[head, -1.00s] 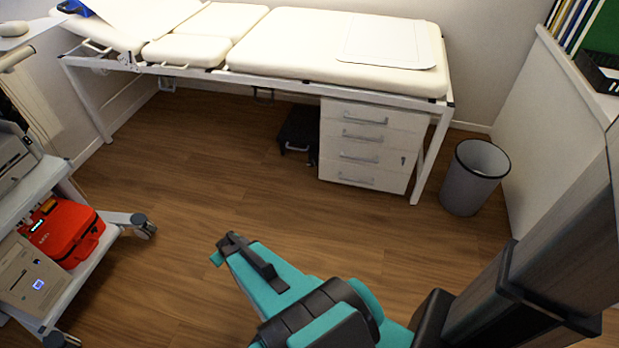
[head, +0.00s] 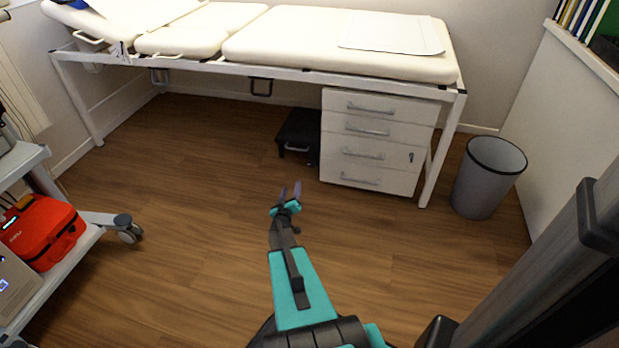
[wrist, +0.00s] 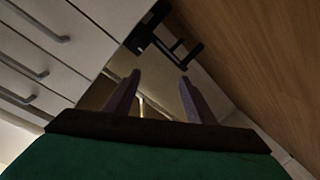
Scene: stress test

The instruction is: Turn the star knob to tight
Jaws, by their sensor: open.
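I cannot make out a star knob in either view. The cream examination couch (head: 300,40) on its white metal frame stands along the back wall, and dark fittings on its frame are too small to tell apart. My gripper (head: 290,190) is in the middle of the head view, over the wooden floor and in front of the couch. It is open and empty. In the wrist view its two fingers (wrist: 160,80) stand apart with nothing between them that I can see them touch.
A white drawer unit (head: 375,145) and a black step-like object (head: 298,137) stand under the couch. A grey bin (head: 487,178) is at the right. A trolley (head: 55,265) with a red case (head: 40,230) is at the left. The floor (head: 190,215) between is clear.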

